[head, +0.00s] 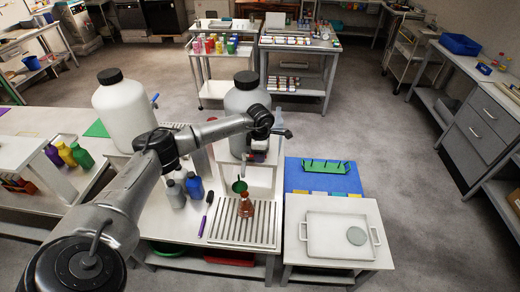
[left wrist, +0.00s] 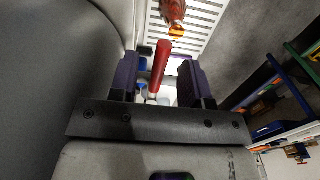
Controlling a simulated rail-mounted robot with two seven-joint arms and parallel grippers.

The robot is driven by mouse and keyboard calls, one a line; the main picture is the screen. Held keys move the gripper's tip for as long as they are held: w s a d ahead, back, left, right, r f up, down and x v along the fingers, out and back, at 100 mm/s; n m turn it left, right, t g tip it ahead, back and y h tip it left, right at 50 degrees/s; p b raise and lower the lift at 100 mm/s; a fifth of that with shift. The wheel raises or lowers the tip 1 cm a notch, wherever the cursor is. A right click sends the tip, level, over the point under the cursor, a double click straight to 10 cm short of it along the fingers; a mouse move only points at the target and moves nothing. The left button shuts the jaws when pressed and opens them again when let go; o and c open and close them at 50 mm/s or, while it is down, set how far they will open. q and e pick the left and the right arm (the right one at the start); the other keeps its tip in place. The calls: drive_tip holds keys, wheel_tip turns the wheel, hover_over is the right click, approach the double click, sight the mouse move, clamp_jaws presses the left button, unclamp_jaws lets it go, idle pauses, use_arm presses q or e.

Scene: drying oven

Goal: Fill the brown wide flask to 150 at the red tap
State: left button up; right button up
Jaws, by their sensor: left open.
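A grey carboy (head: 240,98) stands above on a shelf, partly hidden by my left arm. In the left wrist view, the red tap handle (left wrist: 161,66) lies between the fingers of my left gripper (left wrist: 157,76). The gripper is open, with gaps on both sides of the handle. My right gripper is not in view.
A white carboy (head: 122,108) with a blue tap stands to the left. A white tray (head: 325,238) and a blue mat (head: 305,178) with a green rack are on the right.

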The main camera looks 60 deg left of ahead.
use_arm(q)
drive_tip(key=shift+c, duration=0.3)
clamp_jaws()
idle(0.3)
drive_tip(key=shift+s+d+m, duration=0.3)
drive_tip(key=shift+s+m, duration=0.05)
drive_tip(key=shift+m, duration=0.55)
drive_tip(key=shift+s+d+m, duration=0.3)
drive_tip(key=shift+m, duration=0.6)
idle(5.2)
